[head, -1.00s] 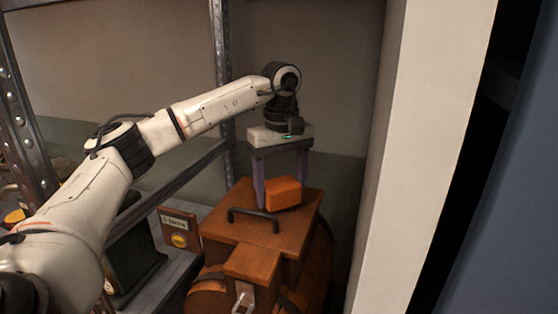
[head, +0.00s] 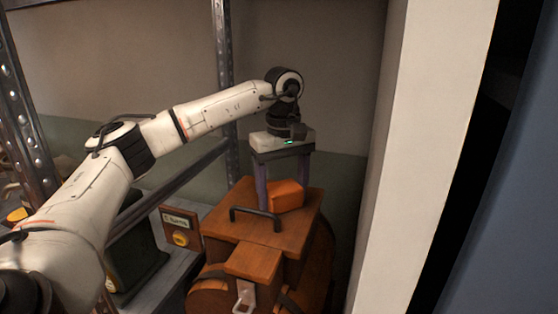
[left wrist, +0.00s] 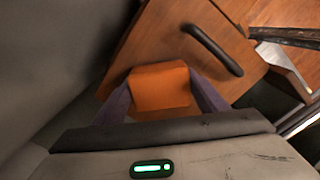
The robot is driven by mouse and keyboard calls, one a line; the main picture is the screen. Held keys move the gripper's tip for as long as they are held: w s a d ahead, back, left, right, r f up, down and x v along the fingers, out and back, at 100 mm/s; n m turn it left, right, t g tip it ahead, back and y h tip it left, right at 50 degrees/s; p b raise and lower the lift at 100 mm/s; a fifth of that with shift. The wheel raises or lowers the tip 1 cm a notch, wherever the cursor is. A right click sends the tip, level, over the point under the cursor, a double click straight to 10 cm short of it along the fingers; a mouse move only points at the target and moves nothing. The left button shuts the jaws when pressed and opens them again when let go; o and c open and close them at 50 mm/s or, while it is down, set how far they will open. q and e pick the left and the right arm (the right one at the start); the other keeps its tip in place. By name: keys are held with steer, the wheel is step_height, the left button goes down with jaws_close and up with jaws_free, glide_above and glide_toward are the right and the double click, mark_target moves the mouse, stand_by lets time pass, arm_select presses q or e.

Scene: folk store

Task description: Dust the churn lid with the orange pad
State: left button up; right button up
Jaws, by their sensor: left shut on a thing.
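The orange pad (head: 286,196) is a small block held between the two purple fingers of my left gripper (head: 284,187). It also shows between the fingers in the left wrist view (left wrist: 160,87). The churn lid (head: 243,192) is a square brown wooden top with a black bar handle (head: 255,215) on its near side. The pad is at the lid's far right part, beyond the handle, low over the wood. I cannot tell whether its underside touches the lid. My right gripper is not in view.
A white post (head: 420,150) stands close on the right. A metal shelf frame (head: 222,70) is on the left, with a small card showing a yellow disc (head: 181,238) on a grey shelf. A wall is behind the churn.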

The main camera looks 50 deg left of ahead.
arm_select(q)
step_height(320, 180, up, 6)
steer(key=shift+f, duration=0.25)
steer(key=shift+r, duration=1.35)
